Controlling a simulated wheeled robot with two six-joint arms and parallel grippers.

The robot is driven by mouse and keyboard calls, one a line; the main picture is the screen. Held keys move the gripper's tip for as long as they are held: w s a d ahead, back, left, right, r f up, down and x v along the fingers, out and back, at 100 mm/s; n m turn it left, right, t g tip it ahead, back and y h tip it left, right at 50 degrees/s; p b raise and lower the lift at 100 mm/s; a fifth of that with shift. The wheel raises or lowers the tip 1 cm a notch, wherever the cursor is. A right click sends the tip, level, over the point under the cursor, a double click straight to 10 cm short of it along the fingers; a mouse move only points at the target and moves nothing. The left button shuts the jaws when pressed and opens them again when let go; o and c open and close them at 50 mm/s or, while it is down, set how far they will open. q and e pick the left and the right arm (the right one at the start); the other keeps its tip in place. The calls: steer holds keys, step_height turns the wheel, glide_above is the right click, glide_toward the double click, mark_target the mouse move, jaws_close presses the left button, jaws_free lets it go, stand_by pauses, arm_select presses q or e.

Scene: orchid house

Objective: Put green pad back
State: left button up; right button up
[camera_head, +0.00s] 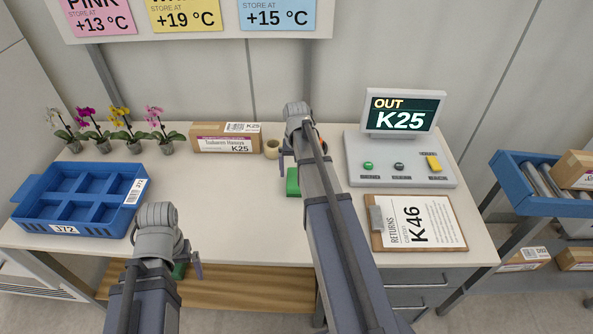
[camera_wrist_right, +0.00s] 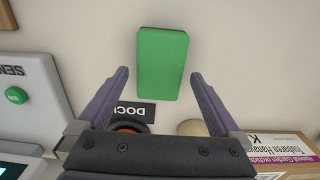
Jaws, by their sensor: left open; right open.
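The green pad (camera_head: 293,184) lies on the white bench, partly hidden by my right arm in the head view. The right wrist view shows it whole as a green block (camera_wrist_right: 162,62). My right gripper (camera_wrist_right: 159,76) is open, with its fingertips on either side of the pad's lower end in that view; contact cannot be told. A black label reading DOCK (camera_wrist_right: 137,112) and an orange-ringed round thing (camera_wrist_right: 129,128) lie near the fingers. My left gripper (camera_head: 168,252) is open at the bench's front edge. A small green patch shows beside it, its nature unclear.
A blue compartment tray (camera_head: 62,229) and several potted orchids stand left. A carton labelled K25 (camera_head: 226,138) and a small beige pot (camera_head: 272,149) stand at the back. A console (camera_head: 400,175) and a K46 clipboard (camera_head: 418,222) are right.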

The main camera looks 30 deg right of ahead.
step_height(320, 180, up, 8)
steer(key=p, duration=0.6)
steer(key=shift+f, duration=0.15)
